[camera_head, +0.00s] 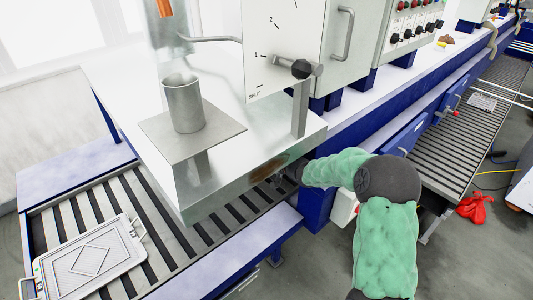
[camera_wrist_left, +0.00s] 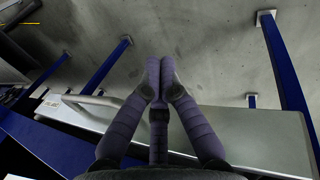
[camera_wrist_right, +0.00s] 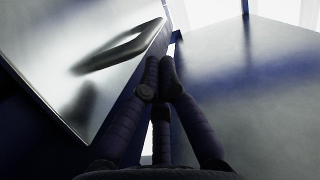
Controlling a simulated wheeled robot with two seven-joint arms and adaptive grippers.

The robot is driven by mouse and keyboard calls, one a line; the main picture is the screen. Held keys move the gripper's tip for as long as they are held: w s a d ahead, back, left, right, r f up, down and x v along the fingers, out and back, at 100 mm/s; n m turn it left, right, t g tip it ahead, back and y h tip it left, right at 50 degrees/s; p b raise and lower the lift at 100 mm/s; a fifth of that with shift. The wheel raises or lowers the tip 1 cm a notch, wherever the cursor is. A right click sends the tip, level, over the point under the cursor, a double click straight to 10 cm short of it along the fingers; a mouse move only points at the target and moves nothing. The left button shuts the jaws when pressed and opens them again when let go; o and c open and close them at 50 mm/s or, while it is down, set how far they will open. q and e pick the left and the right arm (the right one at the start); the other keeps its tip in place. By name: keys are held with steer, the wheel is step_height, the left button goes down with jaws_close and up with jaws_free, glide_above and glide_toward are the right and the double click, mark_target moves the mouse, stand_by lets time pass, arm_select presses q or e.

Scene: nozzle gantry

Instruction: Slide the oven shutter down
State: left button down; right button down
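A pale upright panel (camera_head: 335,70) with a bar handle (camera_head: 345,33) stands at the top middle of the head view; I cannot tell for sure whether it is the oven shutter. The right wrist view shows a shiny panel (camera_wrist_right: 60,50) with a grey bar handle (camera_wrist_right: 115,50) at upper left. My right gripper (camera_wrist_right: 158,75) has its fingertips together with nothing seen between them, just right of and below that handle, apart from it in the picture. My left gripper (camera_wrist_left: 159,72) is shut and empty above a grey ledge, outside the head view.
A metal cup (camera_head: 183,105) stands on a square plate (camera_head: 220,126). A dial board (camera_head: 270,35) with a black knob stands right of it. A handled tray (camera_head: 90,258) lies on the slatted conveyor (camera_head: 150,215). Blue legs (camera_wrist_left: 285,70) rise near my left gripper.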

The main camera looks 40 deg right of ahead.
steer(key=shift+f, duration=0.1)
stand_by(0.3)
step_height(320, 180, down, 9)
steer(key=b, duration=0.6)
steer(key=shift+a, duration=0.1)
